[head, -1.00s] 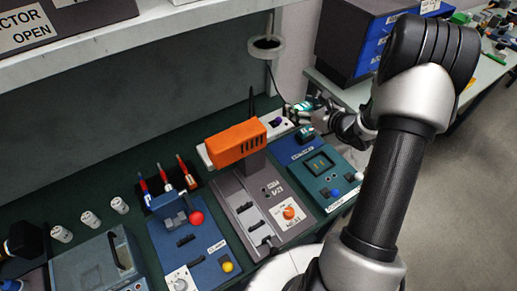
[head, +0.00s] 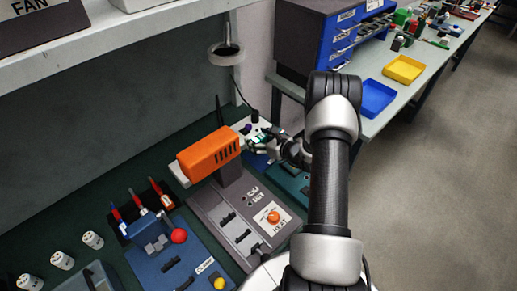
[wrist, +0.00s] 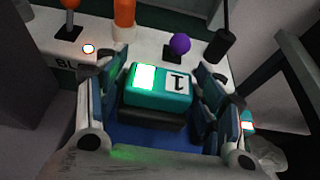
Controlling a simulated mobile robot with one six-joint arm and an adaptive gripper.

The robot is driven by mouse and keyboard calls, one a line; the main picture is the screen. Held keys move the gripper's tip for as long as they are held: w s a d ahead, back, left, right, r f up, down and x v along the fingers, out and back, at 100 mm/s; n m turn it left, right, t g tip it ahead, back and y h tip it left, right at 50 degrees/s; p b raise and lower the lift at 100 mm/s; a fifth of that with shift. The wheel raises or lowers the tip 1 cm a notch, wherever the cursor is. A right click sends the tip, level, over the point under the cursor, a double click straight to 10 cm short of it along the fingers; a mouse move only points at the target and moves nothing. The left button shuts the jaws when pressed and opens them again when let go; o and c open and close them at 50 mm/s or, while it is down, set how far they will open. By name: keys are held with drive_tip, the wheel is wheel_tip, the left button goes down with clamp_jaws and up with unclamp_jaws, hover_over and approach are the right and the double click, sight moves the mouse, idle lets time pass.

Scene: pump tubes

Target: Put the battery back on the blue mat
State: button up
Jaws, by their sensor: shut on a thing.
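The battery looks like a teal block (wrist: 158,97) with a bright white-green patch and a label reading 1. It sits between the two fingers of my gripper (wrist: 155,92) in the wrist view. A dark piece and a blue surface lie under it, and I cannot tell if it touches them. A flat blue piece (head: 378,97) with raised edges lies on the side table. I cannot tell if it is the blue mat.
An orange machine (head: 210,152) on a grey base stands left of my gripper. A purple knob (wrist: 180,44) and a black post (wrist: 219,45) stand just beyond the battery. A yellow tray (head: 404,69) and a blue drawer cabinet (head: 345,38) are on the side table.

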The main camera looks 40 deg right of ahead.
drive_tip(key=shift+f+b, duration=0.5)
drive_tip(key=shift+f, duration=1.65)
drive_tip(key=shift+f, duration=0.2)
drive_tip(key=o, duration=1.4)
drive_tip(key=shift+o, duration=0.2)
